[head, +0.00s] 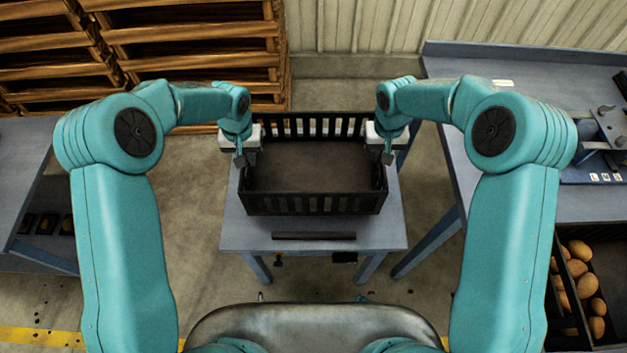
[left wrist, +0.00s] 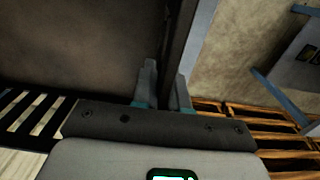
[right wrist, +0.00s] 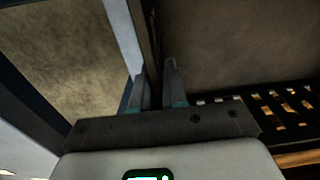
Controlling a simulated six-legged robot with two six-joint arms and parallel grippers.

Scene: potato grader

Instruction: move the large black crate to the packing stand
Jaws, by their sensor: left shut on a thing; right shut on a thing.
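The large black crate (head: 313,204) is empty, with slatted front and back walls, and sits level over a small blue-grey stand (head: 390,236) in the middle of the head view. I cannot tell whether its base touches the stand's top. My left gripper (head: 240,160) is shut on the crate's left wall; in the left wrist view its fingers (left wrist: 163,90) straddle that wall. My right gripper (head: 388,158) is shut on the right wall; its fingers (right wrist: 155,88) straddle it in the right wrist view. Whether this stand is the packing stand, I cannot tell.
A blue-grey bench (head: 480,160) stands at the right, with a dark bin of potatoes (head: 592,300) below it. Wooden pallets (head: 200,40) are stacked at the back left. Another table (head: 22,165) is at the far left. Bare floor (head: 190,230) lies between it and the stand.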

